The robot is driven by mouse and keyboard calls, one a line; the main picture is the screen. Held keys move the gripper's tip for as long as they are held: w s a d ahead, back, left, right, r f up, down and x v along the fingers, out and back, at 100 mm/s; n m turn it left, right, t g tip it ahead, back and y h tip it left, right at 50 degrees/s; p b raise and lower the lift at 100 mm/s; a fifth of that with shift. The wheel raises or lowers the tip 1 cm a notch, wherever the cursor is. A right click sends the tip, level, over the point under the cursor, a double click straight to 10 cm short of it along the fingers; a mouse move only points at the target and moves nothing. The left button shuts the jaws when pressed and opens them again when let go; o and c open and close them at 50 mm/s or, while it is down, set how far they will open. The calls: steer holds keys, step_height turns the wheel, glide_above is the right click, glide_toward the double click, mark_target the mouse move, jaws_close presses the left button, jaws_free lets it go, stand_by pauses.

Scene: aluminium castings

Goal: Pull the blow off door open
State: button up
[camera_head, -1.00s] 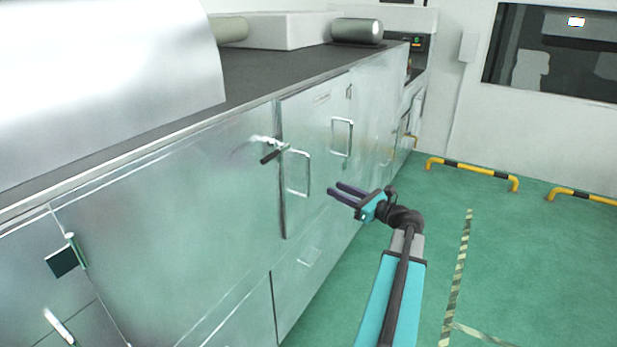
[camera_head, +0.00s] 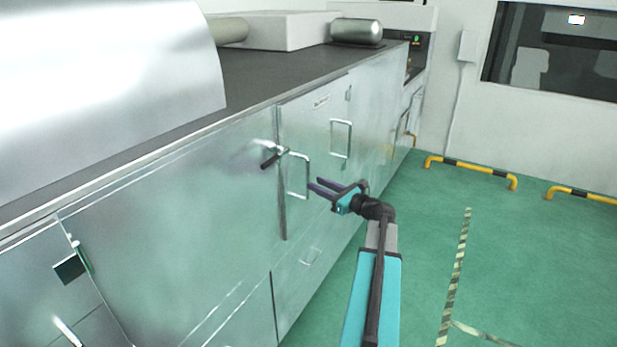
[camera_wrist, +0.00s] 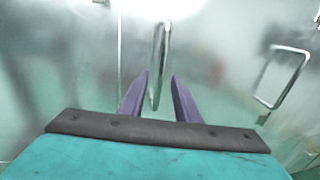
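The metal cabinet front carries a door (camera_head: 317,120) with a small label near its top. A U-shaped steel handle (camera_head: 307,176) stands upright at the door's left side. A latch with a dark grip (camera_head: 270,160) sits just left of that handle. My gripper (camera_head: 316,187) is open and empty, its two purple fingers pointing at the handle. In the wrist view the handle (camera_wrist: 160,65) stands ahead, its lower end appearing between the open fingertips (camera_wrist: 157,80). I cannot tell whether the fingers touch it. The door looks shut.
A second U-shaped handle (camera_head: 341,138) is to the right; it also shows in the wrist view (camera_wrist: 282,78). The dark countertop (camera_head: 270,75) runs above the doors. Green floor (camera_head: 430,240) is clear to the right, with yellow-black barriers (camera_head: 470,172) behind.

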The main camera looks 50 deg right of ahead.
mark_target(308, 195)
steer(key=shift+w+a+p, duration=0.15)
steer(key=shift+w+p, duration=0.75)
steer(key=shift+w, duration=1.95)
jaws_close()
